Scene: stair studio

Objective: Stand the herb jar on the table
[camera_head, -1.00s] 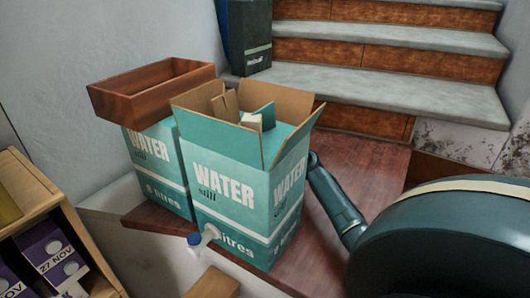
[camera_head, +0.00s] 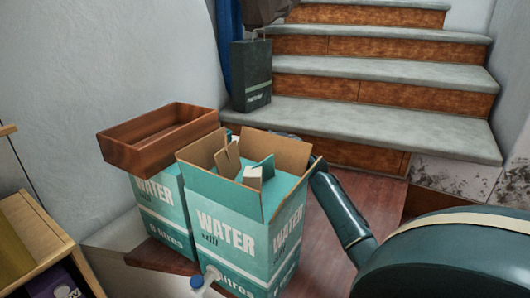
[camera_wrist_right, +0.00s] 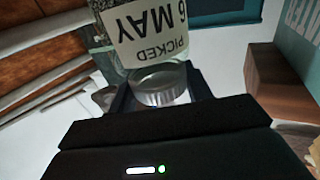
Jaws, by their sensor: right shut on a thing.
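The herb jar shows in the right wrist view as a glass jar with a white label (camera_wrist_right: 148,38) reading "PICKED 6 MAY", upside down in that picture. Its silvery lid (camera_wrist_right: 162,86) lies towards my gripper. My right gripper (camera_wrist_right: 160,94) is shut on the jar at the lid end. In the head view my right arm reaches behind the open water carton, which hides the gripper and the jar. A reddish-brown wooden surface (camera_head: 372,205) lies beside the cartons; I cannot tell whether it is the table. My left gripper is not in view.
An open teal water carton (camera_head: 235,235) with raised flaps stands in front of my right arm. A second carton (camera_head: 160,205) beside it bears a brown wooden box (camera_head: 155,152). Stairs (camera_head: 380,115) rise behind, with a dark bag (camera_head: 251,85) on a step. A shelf (camera_head: 35,235) stands left.

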